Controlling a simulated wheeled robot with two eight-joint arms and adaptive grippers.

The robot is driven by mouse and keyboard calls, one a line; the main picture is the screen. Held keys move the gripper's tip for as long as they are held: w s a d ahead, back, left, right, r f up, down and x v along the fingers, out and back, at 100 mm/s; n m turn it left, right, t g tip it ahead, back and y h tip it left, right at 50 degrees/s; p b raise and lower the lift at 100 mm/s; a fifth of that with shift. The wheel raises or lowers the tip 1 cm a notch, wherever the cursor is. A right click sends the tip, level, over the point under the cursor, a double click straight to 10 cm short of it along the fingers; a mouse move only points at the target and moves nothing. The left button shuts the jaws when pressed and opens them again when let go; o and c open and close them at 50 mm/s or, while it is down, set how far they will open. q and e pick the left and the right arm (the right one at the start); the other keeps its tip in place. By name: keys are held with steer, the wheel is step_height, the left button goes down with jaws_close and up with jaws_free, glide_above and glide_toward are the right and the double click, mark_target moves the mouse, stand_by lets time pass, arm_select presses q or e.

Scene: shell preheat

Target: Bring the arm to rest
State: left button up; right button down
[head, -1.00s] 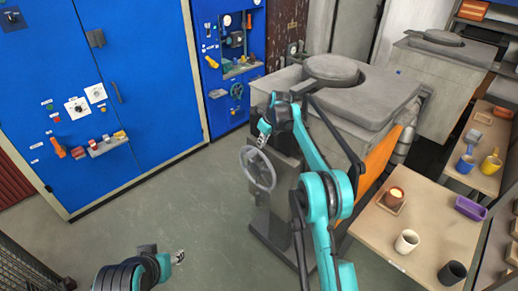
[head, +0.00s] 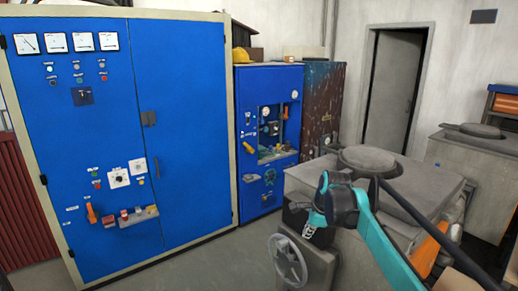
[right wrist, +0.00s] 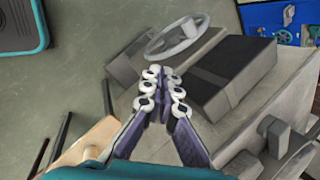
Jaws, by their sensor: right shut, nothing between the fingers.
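My right arm, teal and black, comes in from the lower right in the head view. Its gripper (head: 313,226) hangs in front of the grey furnace (head: 405,190), near the handwheel (head: 288,262). In the right wrist view the right gripper's fingers (right wrist: 164,82) are together and hold nothing. Beyond the fingertips there are the handwheel (right wrist: 177,37) and a dark box (right wrist: 232,75) on the furnace's side; I see no clear contact. My left gripper is out of the head view.
A large blue cabinet (head: 100,150) with gauges and knobs stands at left. A smaller blue panel (head: 262,185) with valves stands beside it. A second grey furnace (head: 470,165) is at right. Grey floor (head: 195,268) lies open before the cabinets.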

steer(key=s+f+n+t+b, duration=0.15)
steer(key=s+n, duration=0.35)
steer(key=s, duration=0.5)
steer(key=s+f+n+b, duration=0.25)
steer(key=s+n, duration=0.35)
steer(key=s, duration=0.3)
steer(key=s+d+f+n+t+h+b, duration=0.1)
steer(key=s+f+n+b, duration=0.2)
steer(key=s+f+n, duration=0.6)
steer(key=s+f, duration=0.4)
steer(key=s, duration=0.1)
steer(key=shift+s+d+h, duration=0.3)
steer(key=shift+d, duration=0.1)
steer(key=shift+f, duration=0.1)
